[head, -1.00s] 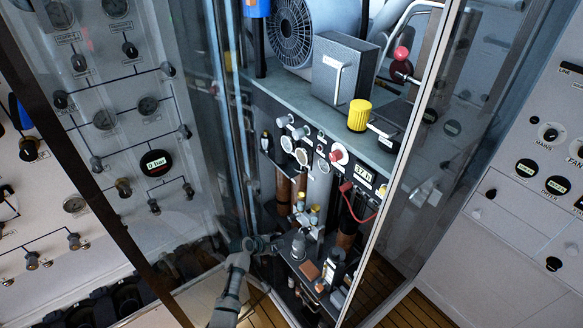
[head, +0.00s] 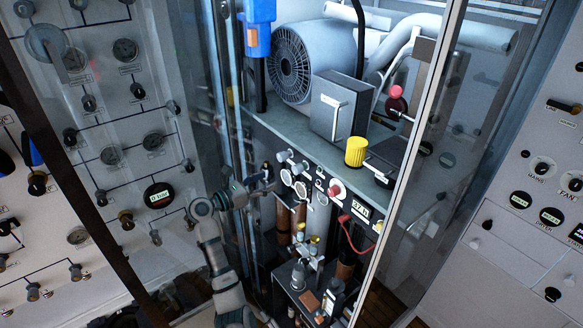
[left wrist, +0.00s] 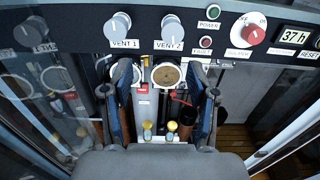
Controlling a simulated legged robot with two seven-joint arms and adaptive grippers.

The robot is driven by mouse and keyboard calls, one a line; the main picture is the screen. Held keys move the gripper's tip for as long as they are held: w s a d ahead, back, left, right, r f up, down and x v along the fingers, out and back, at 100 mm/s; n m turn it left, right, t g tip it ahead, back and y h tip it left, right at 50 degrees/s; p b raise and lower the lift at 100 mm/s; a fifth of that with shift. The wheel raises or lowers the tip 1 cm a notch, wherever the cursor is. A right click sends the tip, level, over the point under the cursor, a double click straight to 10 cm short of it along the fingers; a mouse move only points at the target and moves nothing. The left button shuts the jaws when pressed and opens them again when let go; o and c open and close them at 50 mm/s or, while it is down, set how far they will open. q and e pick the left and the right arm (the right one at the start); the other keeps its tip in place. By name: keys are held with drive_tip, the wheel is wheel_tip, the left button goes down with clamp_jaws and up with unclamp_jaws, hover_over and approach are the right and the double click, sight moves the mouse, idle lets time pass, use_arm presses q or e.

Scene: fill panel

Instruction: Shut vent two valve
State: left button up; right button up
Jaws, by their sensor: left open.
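The vent 2 valve is a pale grey knob (left wrist: 172,30) above a "VENT 2" label in the left wrist view. The similar vent 1 knob (left wrist: 119,26) is to its left. In the head view these small grey knobs (head: 298,168) are on the dark panel edge below the shelf. My left gripper (head: 266,178) is just left of them. In the left wrist view its two fingers (left wrist: 160,88) are spread wide, below the vent knobs, with no knob between them. My right gripper is out of view.
A red-centred knob (left wrist: 253,35) and an "37 h" display (left wrist: 295,36) are to the right. A glass door edge (head: 405,165) stands right of the panel. Small yellow-topped valves (left wrist: 172,128) are below. A yellow cap (head: 356,151) stands on the shelf.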

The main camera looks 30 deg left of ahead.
sight(294, 171)
use_arm(q)
drive_tip(key=w+d, duration=0.3)
drive_tip(key=w, duration=0.1)
drive_tip(key=shift+d+r+p, duration=0.15)
drive_tip(key=shift+r+p, duration=0.2)
drive_tip(key=shift+p, duration=0.05)
drive_tip(key=w+d, duration=0.2)
drive_tip(key=w+d+p, duration=0.1)
drive_tip(key=w+d, duration=0.1)
drive_tip(key=w, duration=0.1)
drive_tip(key=shift+r, duration=0.15)
drive_tip(key=shift+w+a, duration=0.25)
drive_tip(key=shift+w, duration=0.05)
drive_tip(key=shift+w+a, duration=0.1)
drive_tip(key=shift+a, duration=0.2)
drive_tip(key=shift+a+f, duration=0.4)
drive_tip(key=shift+a, duration=0.35)
drive_tip(key=shift+c, duration=0.4)
drive_tip(key=shift+d, duration=0.1)
drive_tip(key=c, duration=0.4)
drive_tip(key=shift+d+r, duration=0.2)
drive_tip(key=shift+d, duration=0.1)
drive_tip(key=c, duration=0.4)
drive_tip(key=shift+d, duration=0.45)
clamp_jaws()
drive_tip(key=shift+a, duration=0.25)
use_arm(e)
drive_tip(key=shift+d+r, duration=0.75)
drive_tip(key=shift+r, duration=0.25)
